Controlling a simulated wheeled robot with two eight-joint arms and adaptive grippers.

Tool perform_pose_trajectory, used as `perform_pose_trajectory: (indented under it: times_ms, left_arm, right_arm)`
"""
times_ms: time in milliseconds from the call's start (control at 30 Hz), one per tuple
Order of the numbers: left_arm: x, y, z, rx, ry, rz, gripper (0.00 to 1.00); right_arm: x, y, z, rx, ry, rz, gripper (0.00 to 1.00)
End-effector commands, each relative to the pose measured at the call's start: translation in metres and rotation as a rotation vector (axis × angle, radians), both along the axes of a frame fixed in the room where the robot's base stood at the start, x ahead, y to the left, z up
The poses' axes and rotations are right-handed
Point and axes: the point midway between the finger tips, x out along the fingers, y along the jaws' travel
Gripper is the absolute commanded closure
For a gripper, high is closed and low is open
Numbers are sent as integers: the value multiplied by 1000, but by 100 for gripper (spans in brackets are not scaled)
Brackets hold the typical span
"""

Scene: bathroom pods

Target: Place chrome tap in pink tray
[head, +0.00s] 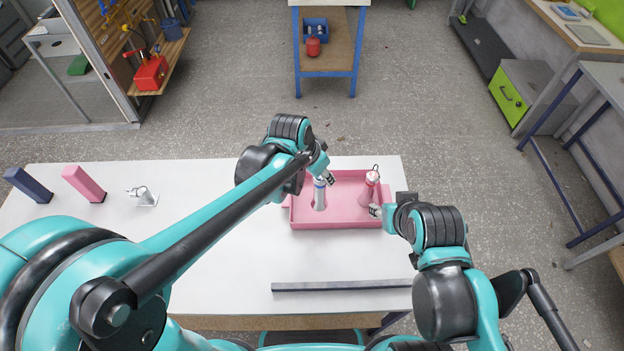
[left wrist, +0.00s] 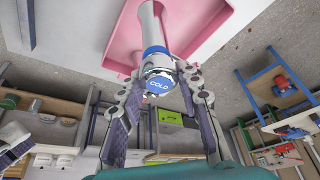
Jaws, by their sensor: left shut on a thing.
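The chrome tap (head: 319,197) is a pale grey, tapered piece with a blue band. It stands roughly upright over the pink tray (head: 340,224), towards its left side; I cannot tell whether its base touches the floor. My left gripper (head: 325,180) is shut on its top. In the left wrist view both fingers (left wrist: 163,85) close around the tap's blue cap (left wrist: 158,86), marked COLD, and its body runs down to the tray (left wrist: 122,50). My right gripper (head: 376,210) is by the tray's right wall, close to a pink bottle; its fingers are too small to read.
The pink bottle (head: 368,190) with a silver top stands at the tray's right. A silver fitting (head: 146,198), a pink block (head: 84,184) and a dark blue block (head: 28,185) stand at the table's left. A grey bar (head: 340,286) lies in front of the tray.

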Motion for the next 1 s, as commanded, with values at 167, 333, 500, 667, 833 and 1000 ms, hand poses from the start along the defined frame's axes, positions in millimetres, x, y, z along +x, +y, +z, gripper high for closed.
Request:
perform_pose_trajectory:
  times_ms: [167,333,500,667,833,1000]
  left_arm:
    - [32,23,-25,-1,-1,5,100]
    - [52,37,-39,-1,0,2,100]
    - [58,42,-45,-1,0,0,100]
    - [58,42,-62,-1,0,0,100]
    - [58,42,-83,-1,0,0,100]
    - [58,42,-83,-1,0,0,100]
  right_arm:
    - [0,0,-10,0,0,0,60]
    - [0,0,-14,0,0,0,60]
    - [0,0,-15,0,0,0,60]
    - [0,0,-21,0,0,0,60]
    - [0,0,-27,0,0,0,60]
    - [0,0,-26,0,0,0,60]
